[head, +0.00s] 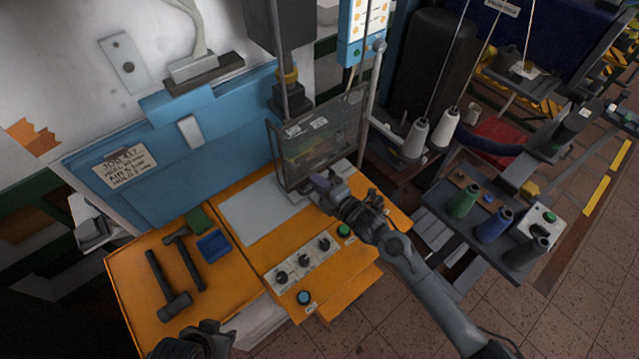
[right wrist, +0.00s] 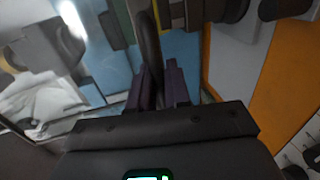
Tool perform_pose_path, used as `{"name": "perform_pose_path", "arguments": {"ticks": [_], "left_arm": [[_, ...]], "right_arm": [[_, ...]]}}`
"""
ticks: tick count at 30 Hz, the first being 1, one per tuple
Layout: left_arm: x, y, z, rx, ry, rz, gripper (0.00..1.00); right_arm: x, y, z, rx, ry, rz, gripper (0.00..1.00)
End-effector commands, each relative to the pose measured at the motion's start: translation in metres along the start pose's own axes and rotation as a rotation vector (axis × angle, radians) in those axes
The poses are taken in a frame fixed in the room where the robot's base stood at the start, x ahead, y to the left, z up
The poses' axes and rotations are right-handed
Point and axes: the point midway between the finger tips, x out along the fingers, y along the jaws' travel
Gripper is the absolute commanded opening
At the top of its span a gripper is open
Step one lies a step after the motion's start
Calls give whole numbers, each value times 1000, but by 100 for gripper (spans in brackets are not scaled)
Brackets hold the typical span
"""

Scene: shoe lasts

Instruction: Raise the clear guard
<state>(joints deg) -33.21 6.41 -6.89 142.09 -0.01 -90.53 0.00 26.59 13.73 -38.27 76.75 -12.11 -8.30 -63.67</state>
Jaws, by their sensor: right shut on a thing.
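The clear guard (head: 338,128) is a dark-framed transparent panel standing at the back right of the orange machine table. It looks lowered, with its bottom edge close to the table top. My right gripper (head: 321,184) is at its lower front edge. In the right wrist view my right gripper (right wrist: 158,88) is shut on a dark bar (right wrist: 148,38), which seems to be the guard's handle. The fingers hide part of the bar. My left gripper (head: 205,338) is at the bottom edge of the head view, away from the guard; its jaws are unclear.
A mallet (head: 172,300), a hammer (head: 184,258) and a blue tray (head: 214,246) lie on the orange table (head: 235,285). Control knobs (head: 303,262) sit at its front. White thread cones (head: 416,138) and a dark spool tray (head: 500,222) stand to the right.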

Motion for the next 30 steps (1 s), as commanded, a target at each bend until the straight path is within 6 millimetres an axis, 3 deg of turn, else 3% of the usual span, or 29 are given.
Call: {"name": "perform_pose_path", "arguments": {"ticks": [7,11,14,24,30], "left_arm": [[-1,-2,0,7,-1,-5,37],[-7,-3,-2,11,-3,-8,37],[-18,-4,-5,13,-3,-10,37],[-72,-5,-23,11,-1,-9,37],[-95,-4,-30,4,0,-3,37]], "right_arm": [[0,1,0,0,0,0,0],[-2,12,0,-1,0,1,0],[-6,29,1,-1,-1,1,0],[-25,118,1,-2,1,4,0],[-34,161,1,-1,1,4,0]]}}
